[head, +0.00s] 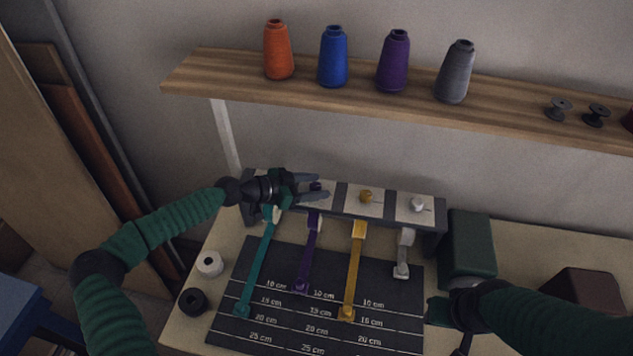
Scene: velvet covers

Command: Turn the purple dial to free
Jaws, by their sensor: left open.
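The purple dial (316,186) sits on the pale top of the dial box (341,200), mostly hidden by my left gripper (321,187). The gripper reaches in from the left, open, with one finger behind the dial and one in front. I cannot tell whether the fingers touch it. A purple ribbon (308,255) hangs from the box below it. A yellow dial (366,196) and a white dial (417,205) stand further right. My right gripper (446,318) is at the lower right, partly hidden by its own arm; its jaws are unclear.
Teal (258,265), yellow (354,275) and grey (403,255) ribbons lie over a dark measuring mat (390,332). A green block (468,243) stands right of the box. A wooden shelf (210,75) with thread cones runs above. White (209,263) and black (192,301) spools lie left.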

